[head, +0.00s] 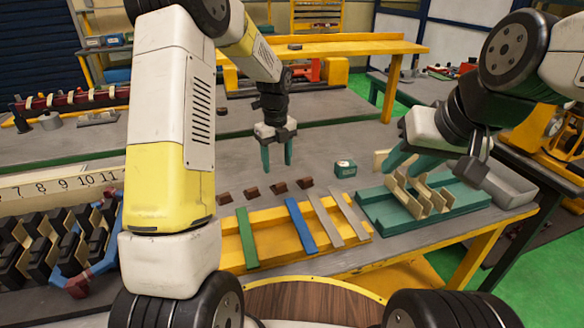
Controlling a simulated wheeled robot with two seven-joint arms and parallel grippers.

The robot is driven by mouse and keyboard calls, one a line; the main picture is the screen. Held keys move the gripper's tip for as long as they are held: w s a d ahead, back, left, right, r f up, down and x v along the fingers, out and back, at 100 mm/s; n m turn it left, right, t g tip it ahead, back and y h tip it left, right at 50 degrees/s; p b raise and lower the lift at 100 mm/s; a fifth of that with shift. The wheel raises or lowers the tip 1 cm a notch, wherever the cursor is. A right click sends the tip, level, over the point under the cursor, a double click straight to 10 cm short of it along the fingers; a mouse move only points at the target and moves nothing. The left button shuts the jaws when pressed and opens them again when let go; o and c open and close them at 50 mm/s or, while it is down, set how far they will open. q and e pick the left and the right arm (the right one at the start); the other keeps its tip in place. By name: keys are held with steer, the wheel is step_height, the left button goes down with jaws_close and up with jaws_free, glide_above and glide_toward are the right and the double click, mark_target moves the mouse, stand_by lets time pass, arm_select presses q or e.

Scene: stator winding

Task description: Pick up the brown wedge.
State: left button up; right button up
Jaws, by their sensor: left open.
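Several small brown wedges lie in a row on the grey bench: one at the left end (224,197), two in the middle (252,192) (279,187) and one at the right end (305,182). My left gripper (277,158) points down with its teal fingers apart and empty. In the head view it appears just above the middle-right wedge, with a gap between fingertips and wedge. My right gripper (409,164) has its teal fingers apart, near the cream slotted pieces (422,193); I cannot tell whether it touches them.
A yellow tray (277,237) holding green, blue and grey strips lies in front of the wedges. A green-and-white box (345,169) stands to their right. A teal fixture (461,196) holds the cream pieces, with a grey bin (510,187) beyond. Black coil parts (60,245) stand left.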

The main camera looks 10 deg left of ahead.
mark_target(279, 186)
arm_select(q)
steer(key=shift+w+d+f, duration=0.1)
steer(key=shift+w+f, duration=0.2)
steer(key=shift+w, duration=0.05)
steer(key=shift+w+f, duration=0.1)
steer(key=shift+f, duration=0.15)
step_height(279, 186, down, 7)
steer(key=shift+f, duration=0.1)
steer(key=c, duration=1.2)
